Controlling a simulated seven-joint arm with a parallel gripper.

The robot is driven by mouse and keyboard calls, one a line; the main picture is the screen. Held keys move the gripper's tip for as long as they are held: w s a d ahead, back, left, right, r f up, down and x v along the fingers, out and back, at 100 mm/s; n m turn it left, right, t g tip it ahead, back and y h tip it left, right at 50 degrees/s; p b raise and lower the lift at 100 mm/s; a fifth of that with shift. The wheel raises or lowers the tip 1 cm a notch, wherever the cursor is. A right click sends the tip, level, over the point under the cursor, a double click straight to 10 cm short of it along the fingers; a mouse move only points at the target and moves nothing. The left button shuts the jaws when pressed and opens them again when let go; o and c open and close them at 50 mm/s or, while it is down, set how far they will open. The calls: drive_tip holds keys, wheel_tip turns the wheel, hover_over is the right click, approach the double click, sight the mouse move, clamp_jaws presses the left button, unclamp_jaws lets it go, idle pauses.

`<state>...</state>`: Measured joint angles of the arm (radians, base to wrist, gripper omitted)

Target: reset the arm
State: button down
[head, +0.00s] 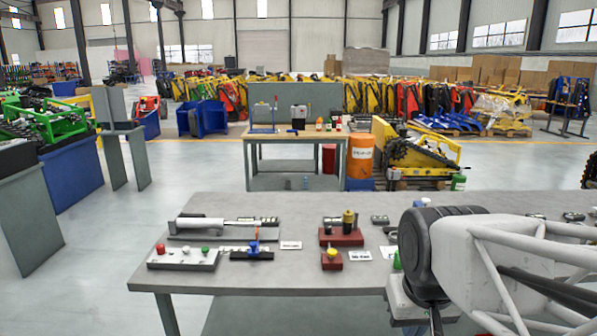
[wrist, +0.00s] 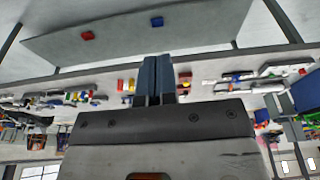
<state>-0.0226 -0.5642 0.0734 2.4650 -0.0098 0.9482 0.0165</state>
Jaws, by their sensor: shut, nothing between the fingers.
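My gripper (wrist: 157,62) shows in the wrist view as two dark fingers pressed together, with nothing between them. The fingers are clear of any object as far as the view shows. In the head view my arm covers the right end of the grey worktable (head: 230,279), and the fingers cannot be made out there. The wrist view looks turned over, with windows at its bottom edge and a grey surface (wrist: 130,35) across its top.
The worktable holds a grey block with coloured knobs (head: 183,259), a white cylinder device (head: 200,224), a dark red stand (head: 341,237), a small red block with a yellow knob (head: 331,260) and flat labels. A second table (head: 295,137) stands behind, across open floor.

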drive_tip(key=shift+s+d+f, duration=0.15)
drive_tip(key=shift+s+f, duration=0.15)
drive_tip(key=shift+s, duration=0.35)
drive_tip(key=shift+s+d+f, duration=0.2)
drive_tip(key=shift+s+f, duration=0.15)
drive_tip(key=shift+s, duration=0.35)
drive_tip(key=shift+s+d+f, duration=0.15)
drive_tip(key=shift+s+f, duration=0.15)
drive_tip(key=shift+s, duration=0.35)
